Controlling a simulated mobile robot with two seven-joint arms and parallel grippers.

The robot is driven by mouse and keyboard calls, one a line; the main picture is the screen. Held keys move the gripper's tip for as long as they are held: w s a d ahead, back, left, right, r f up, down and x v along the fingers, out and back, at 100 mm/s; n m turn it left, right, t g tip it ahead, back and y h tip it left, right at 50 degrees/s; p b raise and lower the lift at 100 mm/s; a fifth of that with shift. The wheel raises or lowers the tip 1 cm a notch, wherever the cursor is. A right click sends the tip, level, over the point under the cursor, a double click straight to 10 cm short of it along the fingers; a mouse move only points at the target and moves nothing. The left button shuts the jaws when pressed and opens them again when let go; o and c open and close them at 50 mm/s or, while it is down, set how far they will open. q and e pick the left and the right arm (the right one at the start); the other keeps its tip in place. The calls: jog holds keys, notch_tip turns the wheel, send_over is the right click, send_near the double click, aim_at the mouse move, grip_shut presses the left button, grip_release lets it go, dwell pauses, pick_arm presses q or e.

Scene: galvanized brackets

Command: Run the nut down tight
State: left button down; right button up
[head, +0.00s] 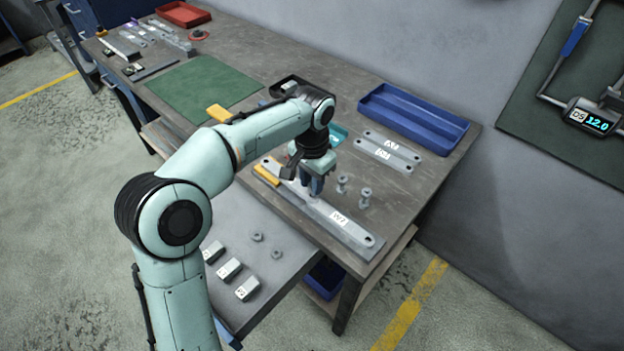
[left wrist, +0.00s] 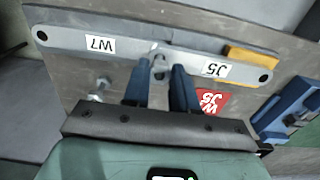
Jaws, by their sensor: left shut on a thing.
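Two flat grey galvanized brackets lie overlapped in a line near the table's front edge. The bracket marked W7 (head: 346,225) runs to the right in the head view. The one marked J5 (left wrist: 215,70) shows in the left wrist view. My left gripper (head: 316,190) points down over the overlap. In the left wrist view its blue fingers (left wrist: 160,78) are closed around a small grey nut (left wrist: 158,69) at the joint. The fingers hide much of the nut, and I cannot tell how tightly it sits. My right gripper is not in view.
Two bolts (head: 342,184) (head: 364,198) stand behind the brackets. Loose nuts (head: 257,237) and white-labelled blocks (head: 229,269) lie on the lower grey surface. Labelled spare brackets (head: 383,154) and a blue tray (head: 413,117) are behind. A yellow block (head: 266,174) is at the bracket's left end.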

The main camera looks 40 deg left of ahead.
pick_arm(q)
jog(key=shift+f+b, duration=0.4)
jog(key=shift+f, duration=0.6)
dwell(0.9)
